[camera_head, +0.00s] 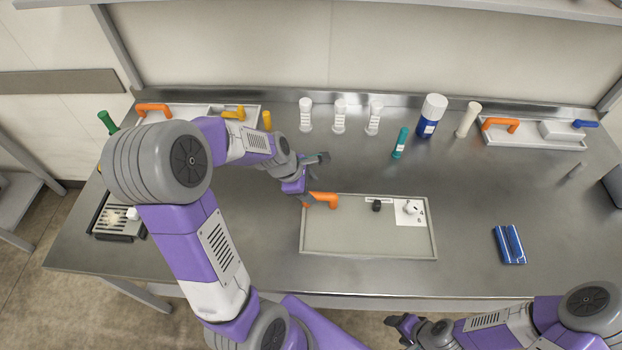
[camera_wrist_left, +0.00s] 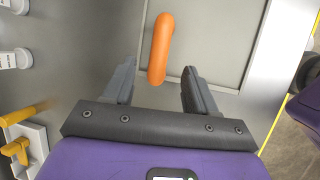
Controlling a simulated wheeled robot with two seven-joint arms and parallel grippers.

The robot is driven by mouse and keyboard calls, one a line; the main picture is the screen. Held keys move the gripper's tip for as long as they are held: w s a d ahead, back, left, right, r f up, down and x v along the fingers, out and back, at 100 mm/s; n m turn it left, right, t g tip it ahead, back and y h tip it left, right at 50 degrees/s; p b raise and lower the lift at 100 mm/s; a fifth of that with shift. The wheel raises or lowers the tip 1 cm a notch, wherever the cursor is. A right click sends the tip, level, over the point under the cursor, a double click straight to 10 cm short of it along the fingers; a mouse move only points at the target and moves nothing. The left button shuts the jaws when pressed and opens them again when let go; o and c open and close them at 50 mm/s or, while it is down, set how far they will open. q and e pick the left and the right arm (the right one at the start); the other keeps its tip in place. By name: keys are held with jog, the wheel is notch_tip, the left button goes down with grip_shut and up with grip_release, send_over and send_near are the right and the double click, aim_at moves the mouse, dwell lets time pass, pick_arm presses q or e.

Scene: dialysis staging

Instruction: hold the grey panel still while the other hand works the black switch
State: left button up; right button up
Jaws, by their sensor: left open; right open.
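The grey panel (camera_head: 350,240) lies flat on the steel table, with an orange handle (camera_head: 324,199) at its upper left corner. The black switch (camera_head: 376,206) stands near the panel's upper edge, left of a white label plate. My left gripper (camera_head: 314,180) is open beside the orange handle. In the left wrist view, the handle (camera_wrist_left: 161,45) lies ahead of and partly between the open fingers (camera_wrist_left: 159,75), not gripped. The panel (camera_wrist_left: 218,40) shows there too; the switch does not. My right gripper (camera_head: 400,326) is open and empty at the front edge, apart from the panel.
Several white bottles (camera_head: 340,116), a teal tube (camera_head: 400,142) and a blue-white bottle (camera_head: 431,116) stand behind the panel. Blue packs (camera_head: 509,244) lie to the right. Trays with orange handles sit at the back left and back right (camera_head: 535,142).

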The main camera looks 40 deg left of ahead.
aim_at(317, 194)
pick_arm(q)
jog(key=b+x, duration=0.1)
jog(key=x, duration=0.4)
jog(key=shift+f+b, duration=0.15)
jog(key=shift+b, duration=0.25)
jog(key=shift+w, duration=0.1)
grip_shut()
dwell(0.7)
